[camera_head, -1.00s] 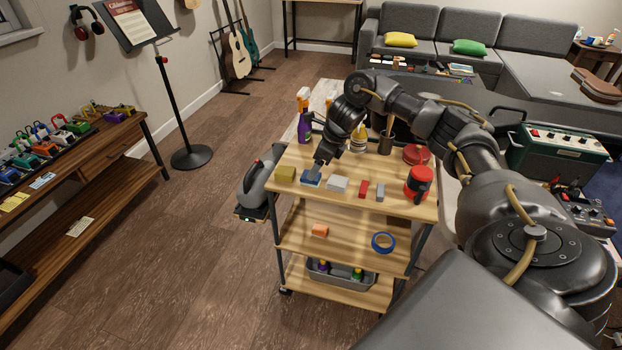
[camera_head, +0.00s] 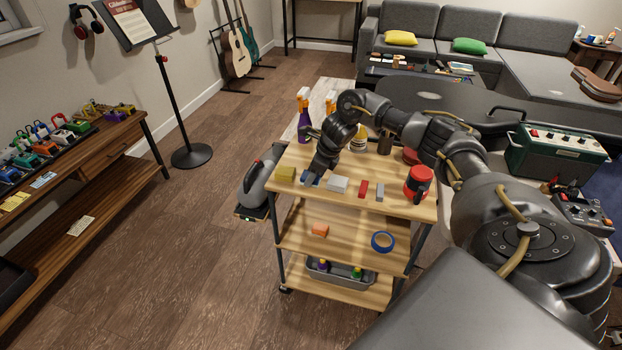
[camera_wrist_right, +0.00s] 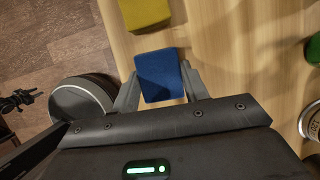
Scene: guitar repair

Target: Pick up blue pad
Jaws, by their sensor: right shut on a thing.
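The blue pad (camera_wrist_right: 160,75) lies between the two fingers of my right gripper (camera_wrist_right: 160,88) in the right wrist view. The fingers close on its sides. In the head view the right gripper (camera_head: 311,179) points down at the cart top, and only a little of the blue pad (camera_head: 313,184) shows under it. The pad appears at or very near the wooden surface; I cannot tell whether it is lifted. My left gripper is not in view.
On the cart top (camera_head: 330,202), a yellow block (camera_head: 285,173) is left of the pad and a white block (camera_head: 337,184) right of it. A red block (camera_head: 363,188), a grey block (camera_head: 380,191) and a red container (camera_head: 418,184) stand farther right. Bottles stand behind.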

